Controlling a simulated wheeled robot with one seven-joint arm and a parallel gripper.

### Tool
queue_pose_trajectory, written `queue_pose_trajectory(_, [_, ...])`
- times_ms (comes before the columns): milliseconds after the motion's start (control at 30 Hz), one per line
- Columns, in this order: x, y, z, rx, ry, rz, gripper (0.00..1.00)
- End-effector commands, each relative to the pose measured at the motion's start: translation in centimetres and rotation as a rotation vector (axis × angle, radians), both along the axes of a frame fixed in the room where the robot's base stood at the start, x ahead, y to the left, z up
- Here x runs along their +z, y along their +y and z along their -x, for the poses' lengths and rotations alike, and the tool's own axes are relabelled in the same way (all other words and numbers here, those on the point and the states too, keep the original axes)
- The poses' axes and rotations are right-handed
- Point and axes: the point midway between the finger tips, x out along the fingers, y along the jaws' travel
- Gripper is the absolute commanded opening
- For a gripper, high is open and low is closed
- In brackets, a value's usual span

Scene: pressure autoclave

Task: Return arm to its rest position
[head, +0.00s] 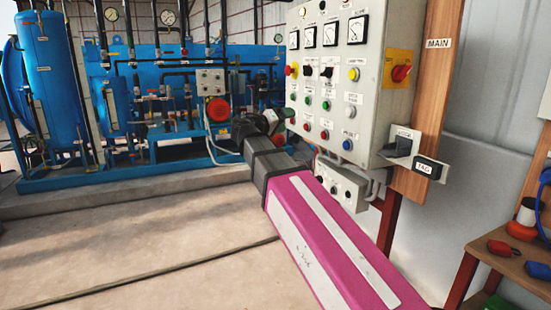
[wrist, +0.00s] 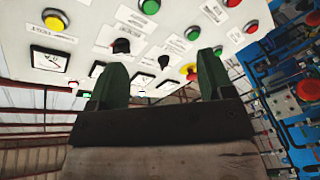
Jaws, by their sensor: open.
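My arm reaches forward from the lower right of the head view, with a magenta and white link and dark end joints. My gripper (head: 268,122) is at its far end, by the left edge of the grey control panel (head: 340,80), partly hidden by the wrist. In the wrist view my gripper (wrist: 160,78) shows two green fingers apart, with nothing held between them. The panel face (wrist: 135,35) fills the top of that view, with buttons, black knobs and gauges in front of the fingers. I cannot tell whether a fingertip touches the panel.
An orange square with a red rotary switch (head: 400,73) is on the panel's right side. A small grey box (head: 340,184) hangs below it. A wooden bench (head: 510,255) with tools is at right. Blue tanks (head: 50,70) stand behind. The concrete floor (head: 130,240) at left is clear.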

Motion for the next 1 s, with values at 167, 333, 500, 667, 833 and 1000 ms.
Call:
queue_pose_trajectory(167, [-8.0,-3.4,-0.9,-0.001,0.171,-0.090,0.74])
queue_pose_trajectory(333, [-16.1,-6.6,-0.9,-0.001,0.343,-0.204,0.74])
queue_pose_trajectory(500, [-23.8,-9.5,0.2,-0.001,0.500,-0.333,0.74])
queue_pose_trajectory(667, [-30.6,-11.8,2.0,-0.001,0.635,-0.465,0.74])
queue_pose_trajectory(833, [-37.2,-13.7,4.7,0.000,0.763,-0.621,0.74])
queue_pose_trajectory(1000, [-43.0,-15.1,8.0,0.003,0.869,-0.788,0.74])
